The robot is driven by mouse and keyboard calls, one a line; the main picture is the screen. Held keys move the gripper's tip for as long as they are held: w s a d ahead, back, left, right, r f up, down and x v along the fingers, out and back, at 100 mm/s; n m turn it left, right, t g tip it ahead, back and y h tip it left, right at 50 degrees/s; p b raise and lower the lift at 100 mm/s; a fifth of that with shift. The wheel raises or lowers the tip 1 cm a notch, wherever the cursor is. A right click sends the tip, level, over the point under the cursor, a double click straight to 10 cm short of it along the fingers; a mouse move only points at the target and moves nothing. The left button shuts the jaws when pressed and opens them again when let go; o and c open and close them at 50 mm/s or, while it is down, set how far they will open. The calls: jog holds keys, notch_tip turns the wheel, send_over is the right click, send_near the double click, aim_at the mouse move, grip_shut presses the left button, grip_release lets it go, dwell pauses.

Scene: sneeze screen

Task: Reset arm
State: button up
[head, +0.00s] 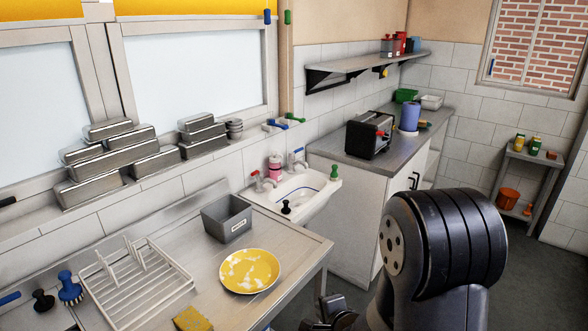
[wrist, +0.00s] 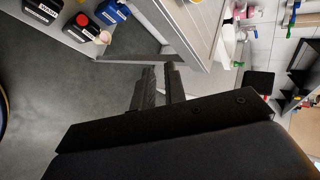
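My arm stands folded at the right of the head view, with its large dark joint in front of the floor. Part of my gripper (head: 335,315) shows at the bottom edge, to the right of the metal table (head: 285,262). In the wrist view, the two dark fingers of my gripper (wrist: 160,72) stand with a narrow gap between them and nothing in it. They point towards the floor and the underside of the table, and touch nothing that I can see.
On the table are a yellow plate (head: 250,271) with white patches, a grey bin (head: 227,218), a dish rack (head: 135,283) and a sponge (head: 192,319). A sink (head: 300,192) is behind. Labelled containers (wrist: 82,27) show in the wrist view. Grey floor (wrist: 70,100) is open there.

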jog(key=s+d+f+m+h+b, duration=0.1)
jog(key=d+f+m+h+b, duration=0.2)
jog(key=d+f+b, duration=0.3)
notch_tip(320, 180, down, 6)
jog(key=shift+d+r+t+h, duration=0.15)
jog(key=shift+d+t+h, duration=0.15)
jog(key=shift+d, duration=0.55)
jog(key=shift+s, duration=0.1)
